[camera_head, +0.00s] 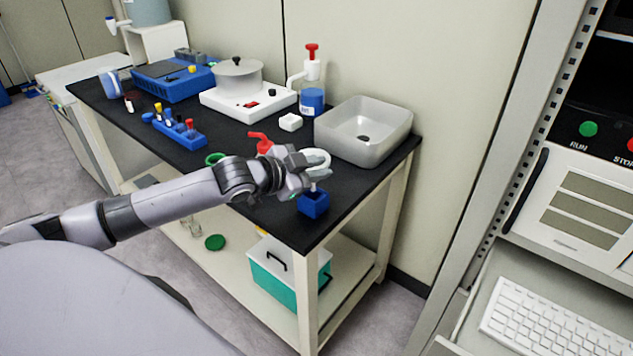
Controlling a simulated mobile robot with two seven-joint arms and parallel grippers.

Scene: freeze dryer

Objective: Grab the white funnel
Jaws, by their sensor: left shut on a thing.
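The white funnel (318,157) is at the right part of the black bench top, with its round rim up and its narrow stem pointing down over a small blue block (313,205). My left gripper (314,172) reaches in from the left and is shut on the funnel. Its fingers hide part of the funnel. I cannot tell whether the stem still sits in the blue block or hangs just above it. My right gripper is not in view.
A grey sink (364,130) stands behind the funnel. A red-topped bottle (312,100), a white hot plate with a pot (236,85) and a blue tube rack (180,130) stand farther back. The instrument cabinet (590,215) is at the right.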

